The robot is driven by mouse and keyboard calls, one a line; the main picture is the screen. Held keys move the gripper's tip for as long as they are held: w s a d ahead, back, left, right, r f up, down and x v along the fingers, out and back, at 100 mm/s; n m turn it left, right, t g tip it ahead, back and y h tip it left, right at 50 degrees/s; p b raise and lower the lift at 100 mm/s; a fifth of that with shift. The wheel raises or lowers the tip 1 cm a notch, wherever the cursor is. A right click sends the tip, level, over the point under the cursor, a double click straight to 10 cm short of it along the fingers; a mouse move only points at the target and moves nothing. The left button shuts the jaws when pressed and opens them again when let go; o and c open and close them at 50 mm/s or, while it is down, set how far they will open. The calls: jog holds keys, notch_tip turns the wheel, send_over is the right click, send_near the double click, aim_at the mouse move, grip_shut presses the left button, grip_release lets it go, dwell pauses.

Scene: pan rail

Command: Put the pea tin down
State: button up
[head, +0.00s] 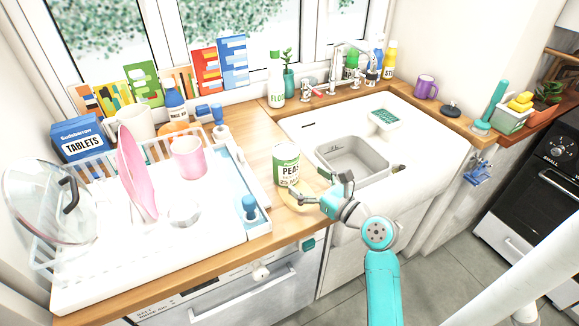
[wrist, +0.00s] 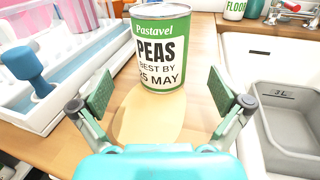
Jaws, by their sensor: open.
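The pea tin (head: 287,167) is a green and white can labelled "Pastavel PEAS, best by 25 May". It stands upright on the wooden counter (head: 262,137), between the dish rack and the sink. In the wrist view the tin (wrist: 161,50) is just beyond the fingertips, at the far edge of a round pale yellow patch (wrist: 148,118) on the wood. My gripper (head: 318,194) is open and empty in front of the tin. In the wrist view its two green finger pads (wrist: 161,98) are wide apart, with none touching the tin.
The dish rack's blue-edged tray (head: 239,187) lies left of the tin, with a blue-knobbed item (head: 249,208) on it. The white sink (head: 425,140) with a grey basin (head: 352,158) is to the right. A green-capped bottle (head: 276,80) stands behind. Free wood lies behind the tin.

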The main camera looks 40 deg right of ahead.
aim_at(286, 163)
jog(key=shift+w+d+r, duration=0.1)
jog(key=shift+w+d, duration=0.05)
jog(key=shift+w, duration=4)
jog(key=c, duration=1.7)
notch_tip(286, 163, up, 10)
jog(key=shift+r, duration=0.1)
jog(key=shift+c, duration=0.2)
